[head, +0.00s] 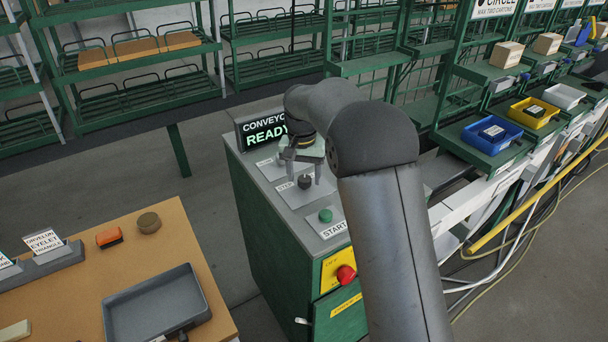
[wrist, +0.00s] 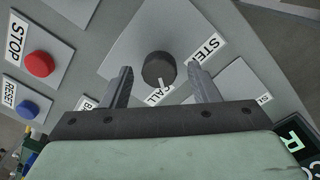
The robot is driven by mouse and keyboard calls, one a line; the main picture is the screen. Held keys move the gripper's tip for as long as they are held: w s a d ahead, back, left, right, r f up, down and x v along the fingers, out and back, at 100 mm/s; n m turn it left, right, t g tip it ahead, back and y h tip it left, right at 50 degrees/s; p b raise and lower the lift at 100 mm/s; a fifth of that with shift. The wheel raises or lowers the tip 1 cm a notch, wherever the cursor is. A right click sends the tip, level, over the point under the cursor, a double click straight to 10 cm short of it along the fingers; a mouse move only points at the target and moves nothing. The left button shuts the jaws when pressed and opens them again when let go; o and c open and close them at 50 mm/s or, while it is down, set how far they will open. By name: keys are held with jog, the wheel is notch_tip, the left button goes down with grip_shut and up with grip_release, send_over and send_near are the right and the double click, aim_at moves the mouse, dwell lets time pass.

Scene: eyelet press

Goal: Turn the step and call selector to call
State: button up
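The step and call selector is a dark round knob (wrist: 158,68) on a light plate, with a STEP label (wrist: 204,48) and a partly hidden CALL label (wrist: 161,95). Its white mark points down towards the CALL label in the wrist view; I cannot tell its exact setting. In the head view the knob (head: 304,182) sits on the console top, beneath my gripper (head: 304,172). In the wrist view my gripper (wrist: 160,77) is open, with one finger on each side of the knob and visible gaps between.
A red STOP button (wrist: 39,64) and a blue RESET button (wrist: 28,109) stand beside the selector. A green START button (head: 326,215) is on the console's near side. A lit READY display (head: 265,131) rises at the back. A red knob (head: 346,274) is on the front.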

aim_at(302, 178)
notch_tip(302, 178, up, 17)
jog(key=shift+a+r, duration=0.15)
jog(key=shift+a, duration=0.15)
dwell(0.5)
